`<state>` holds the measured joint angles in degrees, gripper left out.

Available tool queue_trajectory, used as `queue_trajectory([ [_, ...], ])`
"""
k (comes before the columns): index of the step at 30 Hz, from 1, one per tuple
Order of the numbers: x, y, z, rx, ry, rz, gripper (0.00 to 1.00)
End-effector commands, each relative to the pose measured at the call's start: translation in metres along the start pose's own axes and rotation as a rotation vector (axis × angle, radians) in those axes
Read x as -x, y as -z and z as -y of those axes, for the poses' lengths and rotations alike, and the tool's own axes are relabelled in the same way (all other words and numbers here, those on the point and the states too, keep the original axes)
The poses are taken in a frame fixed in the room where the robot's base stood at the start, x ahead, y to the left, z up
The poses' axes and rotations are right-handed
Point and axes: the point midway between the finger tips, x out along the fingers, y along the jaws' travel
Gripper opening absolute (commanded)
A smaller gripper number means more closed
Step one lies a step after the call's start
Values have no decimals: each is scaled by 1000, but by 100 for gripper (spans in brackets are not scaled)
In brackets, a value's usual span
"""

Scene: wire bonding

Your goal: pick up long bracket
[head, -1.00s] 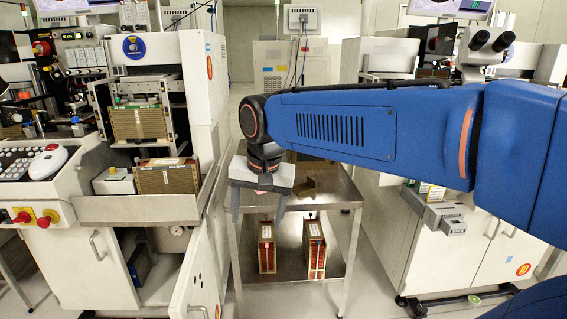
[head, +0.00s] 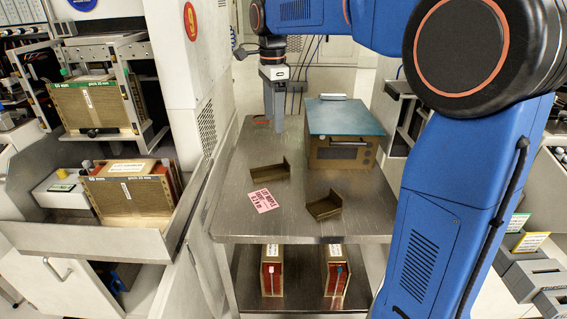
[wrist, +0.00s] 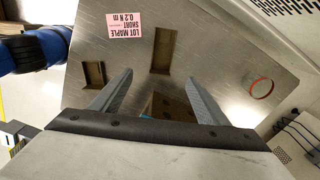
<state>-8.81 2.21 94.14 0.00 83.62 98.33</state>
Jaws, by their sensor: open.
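Two brown brackets lie apart on the metal table top. The longer bracket (head: 270,171) is at the left with a raised end; it also shows in the wrist view (wrist: 163,51), beyond the fingertips. The shorter bracket (head: 323,207) lies nearer the front, to the right; the wrist view shows it at the left (wrist: 93,75). My gripper (head: 274,122) is open and empty, pointing down above the back of the table. Its two fingers also show in the wrist view (wrist: 160,77), not around either bracket.
A brown box with a blue-green lid (head: 345,117) stands right of my gripper. A pink card (head: 263,201) reading "LOT MAPLE SHORT 0.2 N m" lies by the brackets. A red ring (wrist: 262,88) is on the table. The lower shelf holds two red-sided magazines. A machine stands left.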

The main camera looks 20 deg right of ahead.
Motion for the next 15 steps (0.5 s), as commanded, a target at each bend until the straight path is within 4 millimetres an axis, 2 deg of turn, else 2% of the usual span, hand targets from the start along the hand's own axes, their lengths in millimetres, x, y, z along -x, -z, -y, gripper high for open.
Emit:
queue_trajectory([
  [5, -19, 0, 0, -6, -3, 0, 69],
  [15, -80, 0, 0, -4, -4, -1, 69],
])
